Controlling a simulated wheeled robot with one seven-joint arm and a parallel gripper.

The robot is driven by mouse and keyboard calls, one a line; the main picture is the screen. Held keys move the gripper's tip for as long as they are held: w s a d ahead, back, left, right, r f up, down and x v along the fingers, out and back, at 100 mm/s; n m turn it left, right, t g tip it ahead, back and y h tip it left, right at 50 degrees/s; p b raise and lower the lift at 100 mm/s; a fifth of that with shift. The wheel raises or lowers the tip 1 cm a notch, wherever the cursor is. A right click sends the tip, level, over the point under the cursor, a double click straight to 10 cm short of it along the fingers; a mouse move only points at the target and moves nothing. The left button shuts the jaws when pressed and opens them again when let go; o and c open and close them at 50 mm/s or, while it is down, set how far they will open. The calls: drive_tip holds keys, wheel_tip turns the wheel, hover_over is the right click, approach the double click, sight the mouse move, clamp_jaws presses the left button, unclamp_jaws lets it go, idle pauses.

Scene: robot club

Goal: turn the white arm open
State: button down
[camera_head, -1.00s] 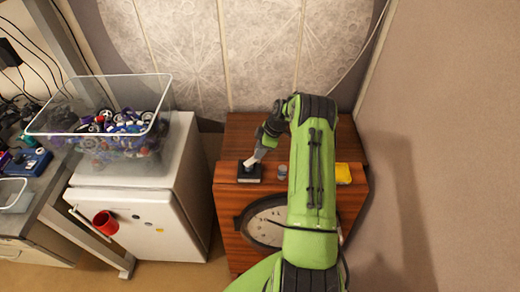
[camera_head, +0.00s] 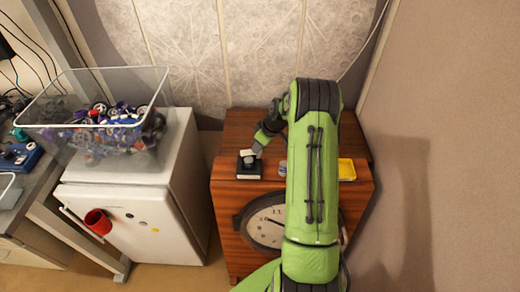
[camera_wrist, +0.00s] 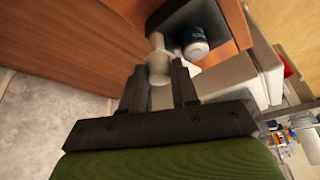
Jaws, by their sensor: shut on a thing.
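The white arm (camera_head: 256,149) is a small pale lever on a square black base (camera_head: 249,170), on the front left of the wooden cabinet top. My gripper (camera_head: 259,143) reaches it from behind and above, left of my green arm. In the wrist view, the two dark fingers of my gripper (camera_wrist: 158,75) are shut on the white arm (camera_wrist: 158,58), one on each side. The lower end of the white arm is close to the dark base, which shows only in part there.
A small white and blue cylinder (camera_head: 283,168) stands just right of the base; it also shows in the wrist view (camera_wrist: 195,42). A yellow tray (camera_head: 347,169) lies further right. A clock (camera_head: 263,226) is on the cabinet front. A white fridge (camera_head: 150,190) bears a clear bin (camera_head: 150,85) of parts.

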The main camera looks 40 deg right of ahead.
drive_tip(key=m+b, duration=0.1)
drive_tip(key=m, duration=0.1)
drive_tip(key=m+h+b, duration=0.1)
drive_tip(key=shift+a+f+m+h+b, duration=0.15)
drive_tip(key=shift+m+h+b, duration=0.15)
drive_tip(key=shift+m, duration=0.1)
drive_tip(key=m+h+b, duration=0.1)
drive_tip(key=m+b, duration=0.1)
drive_tip(key=m, duration=0.1)
drive_tip(key=shift+a+m, duration=0.1)
drive_tip(key=shift+m, duration=0.2)
drive_tip(key=m+h+b, duration=0.1)
drive_tip(key=m, duration=0.2)
drive_tip(key=m+g+h, duration=0.1)
drive_tip(key=m, duration=0.1)
drive_tip(key=shift+w+a+m+b, duration=0.1)
drive_tip(key=shift+m+b, duration=0.25)
drive_tip(key=shift+m, duration=0.35)
drive_tip(key=c, duration=0.9)
unclamp_jaws()
drive_tip(key=shift+o, duration=0.2)
drive_tip(key=shift+r, duration=0.25)
